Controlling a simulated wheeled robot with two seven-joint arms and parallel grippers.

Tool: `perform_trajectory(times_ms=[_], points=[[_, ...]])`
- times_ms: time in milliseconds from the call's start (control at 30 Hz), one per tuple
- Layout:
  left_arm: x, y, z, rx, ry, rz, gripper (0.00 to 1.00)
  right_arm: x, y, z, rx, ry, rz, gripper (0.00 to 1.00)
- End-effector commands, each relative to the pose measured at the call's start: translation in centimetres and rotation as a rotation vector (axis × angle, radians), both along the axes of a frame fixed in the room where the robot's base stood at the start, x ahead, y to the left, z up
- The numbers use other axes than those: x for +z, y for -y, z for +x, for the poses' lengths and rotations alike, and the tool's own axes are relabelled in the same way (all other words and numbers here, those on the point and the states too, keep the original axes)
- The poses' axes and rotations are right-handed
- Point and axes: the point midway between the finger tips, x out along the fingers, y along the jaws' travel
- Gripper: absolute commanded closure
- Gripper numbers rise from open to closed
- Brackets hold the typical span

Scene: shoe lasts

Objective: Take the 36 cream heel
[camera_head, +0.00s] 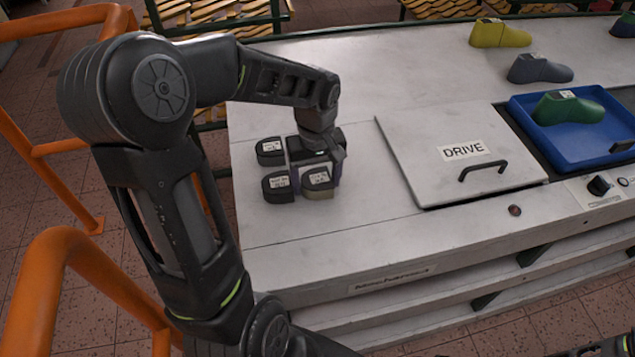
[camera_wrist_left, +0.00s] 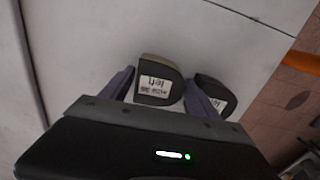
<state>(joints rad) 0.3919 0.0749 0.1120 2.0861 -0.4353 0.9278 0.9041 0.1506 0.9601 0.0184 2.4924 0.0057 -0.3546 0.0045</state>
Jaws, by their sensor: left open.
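Several small heel blocks with white labels stand in a cluster on the left of the white bench. The front right one, a greyish-cream heel (camera_head: 319,192), has a paler side than its dark neighbours. My left gripper (camera_head: 316,176) is above it, open, with a finger on either side. In the left wrist view the cream heel (camera_wrist_left: 158,68) sits between the two purple fingers, its label upside down and partly legible. Firm contact cannot be told. A dark heel (camera_head: 277,187) is just left of it, and another dark heel (camera_head: 271,149) stands behind. My right gripper is not seen.
A hatch marked DRIVE (camera_head: 450,140) with a black handle lies right of the cluster. A blue tray (camera_head: 560,158) holds a green last (camera_head: 568,110). Grey (camera_head: 540,70) and yellow (camera_head: 500,36) lasts stand farther back. Orange rails (camera_head: 45,290) are at the left.

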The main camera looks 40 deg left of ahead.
Motion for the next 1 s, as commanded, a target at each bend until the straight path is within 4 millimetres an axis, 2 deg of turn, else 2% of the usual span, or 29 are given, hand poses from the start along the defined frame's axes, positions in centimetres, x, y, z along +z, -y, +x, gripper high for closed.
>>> perform_trajectory(times_ms=[100,767,1000], points=[[0.02,-0.01,0.01,0.000,0.000,0.000,0.32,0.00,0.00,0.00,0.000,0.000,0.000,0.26],[0.02,0.01,0.01,0.000,0.000,0.000,0.86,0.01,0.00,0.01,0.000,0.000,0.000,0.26],[0.13,0.00,0.04,0.000,0.001,0.000,0.86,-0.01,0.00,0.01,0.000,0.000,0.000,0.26]])
